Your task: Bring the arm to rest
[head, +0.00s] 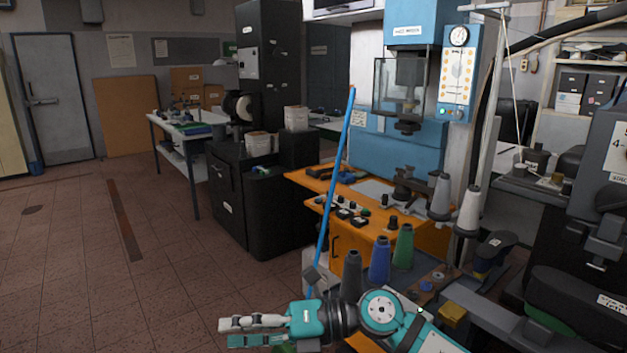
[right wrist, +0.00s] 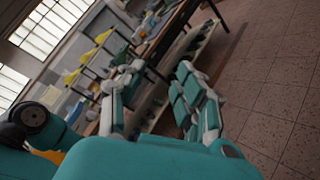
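My right arm comes in from the bottom right of the head view, teal and white. Its gripper (head: 228,333) points left over the floor at the bottom, in front of the orange bench. In the right wrist view the two fingers of the gripper (right wrist: 160,72) stand well apart with nothing between them, so it is open and empty. My left arm and gripper are in neither view.
An orange bench (head: 340,250) with a blue machine (head: 410,150) stands behind the arm. Thread cones, including a green one (head: 403,247), stand close to it. A blue pole (head: 335,185) leans there. Tiled floor (head: 90,290) is clear at left. The wrist view shows a shelved table.

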